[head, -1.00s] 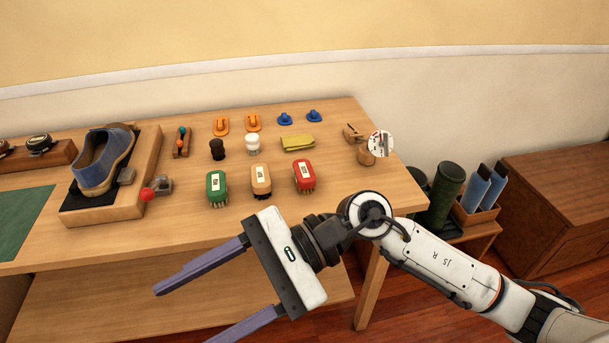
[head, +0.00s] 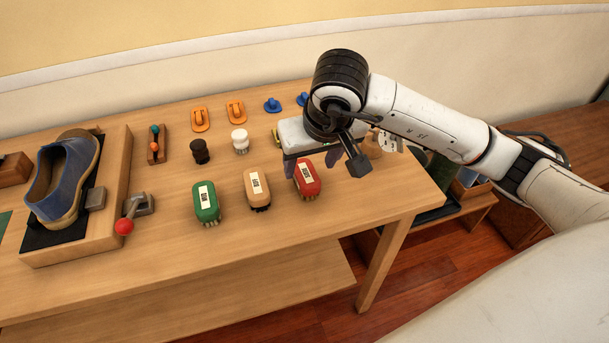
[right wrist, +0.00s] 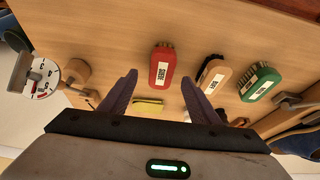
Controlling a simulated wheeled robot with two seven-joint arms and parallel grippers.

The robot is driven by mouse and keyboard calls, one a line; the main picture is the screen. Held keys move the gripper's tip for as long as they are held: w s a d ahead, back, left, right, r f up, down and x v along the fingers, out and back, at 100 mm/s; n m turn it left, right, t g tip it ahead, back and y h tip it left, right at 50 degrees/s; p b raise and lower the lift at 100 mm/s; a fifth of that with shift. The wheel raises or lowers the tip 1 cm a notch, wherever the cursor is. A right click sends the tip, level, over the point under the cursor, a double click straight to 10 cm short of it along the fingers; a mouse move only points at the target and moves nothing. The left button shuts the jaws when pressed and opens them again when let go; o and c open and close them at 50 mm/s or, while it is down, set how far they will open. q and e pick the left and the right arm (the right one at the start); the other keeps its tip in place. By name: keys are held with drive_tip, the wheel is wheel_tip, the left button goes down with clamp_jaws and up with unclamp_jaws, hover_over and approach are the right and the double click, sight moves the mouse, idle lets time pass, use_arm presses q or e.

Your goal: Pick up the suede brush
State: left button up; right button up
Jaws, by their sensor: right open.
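Three block brushes with white labels stand in a row on the table: a green brush (head: 206,202), a tan brush (head: 257,190) and a red brush (head: 307,183). The label lettering is too small to read surely, so I cannot tell which is the suede brush. My right gripper (head: 312,164) is open above the table, by the red brush, with its fingers pointing down. In the right wrist view the red brush (right wrist: 162,66) lies just beyond and between the open fingertips (right wrist: 159,80). The gripper is empty. My left gripper is not in view.
A yellow cloth (right wrist: 148,107) lies below the right gripper. Black (head: 200,152) and white (head: 240,141) round-topped items stand behind the brushes. A blue shoe (head: 62,182) sits on a wooden stand at left. The table front is clear.

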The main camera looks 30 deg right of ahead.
sight(306, 173)
drive_tip(key=shift+x, duration=2.75)
drive_tip(key=shift+a, duration=0.15)
drive_tip(key=c, duration=1.2)
drive_tip(key=shift+o, duration=0.2)
drive_tip(key=shift+r, duration=5)
